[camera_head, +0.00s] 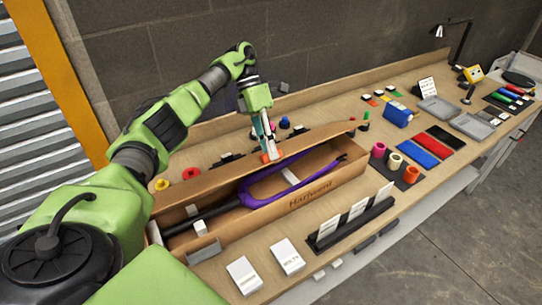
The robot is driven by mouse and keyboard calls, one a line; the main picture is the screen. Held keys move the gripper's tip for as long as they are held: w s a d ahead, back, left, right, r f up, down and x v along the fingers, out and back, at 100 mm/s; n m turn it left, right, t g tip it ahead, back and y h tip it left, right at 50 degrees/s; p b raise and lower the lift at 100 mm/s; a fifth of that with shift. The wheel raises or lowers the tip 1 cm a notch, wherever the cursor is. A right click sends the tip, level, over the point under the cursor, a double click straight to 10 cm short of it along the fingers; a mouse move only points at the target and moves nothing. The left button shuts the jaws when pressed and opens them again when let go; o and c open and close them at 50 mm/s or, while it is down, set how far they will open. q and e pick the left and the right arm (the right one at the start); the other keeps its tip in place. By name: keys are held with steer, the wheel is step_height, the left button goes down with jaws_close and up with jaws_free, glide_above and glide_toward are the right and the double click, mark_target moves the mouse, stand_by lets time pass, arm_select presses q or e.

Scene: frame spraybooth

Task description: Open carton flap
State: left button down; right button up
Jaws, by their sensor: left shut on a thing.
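A long cardboard carton (310,197) lies on the bench with its top open. A purple forked frame part (275,190) and a dark tube lie inside it. The carton flap (215,178) stands along the carton's far side, tilted up and back. My left gripper (270,152) comes down from above at the flap's upper edge, near its middle, and is shut on the flap. The fingertips partly hide that edge. My right gripper is out of view.
Two white boxes (243,275) and a dark rack of cards (350,222) stand in front of the carton. Tape rolls (394,162), blue and red pads and grey trays (472,125) lie to the right. A wall closes the back.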

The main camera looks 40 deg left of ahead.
arm_select(q)
steer(key=c, duration=1.1)
jaws_free()
steer(key=shift+a+r, duration=0.1)
steer(key=shift+v, duration=1.05)
steer(key=shift+p+v, duration=0.65)
steer(key=shift+v, duration=0.6)
steer(key=shift+p+v, duration=0.85)
steer(key=shift+v, duration=0.25)
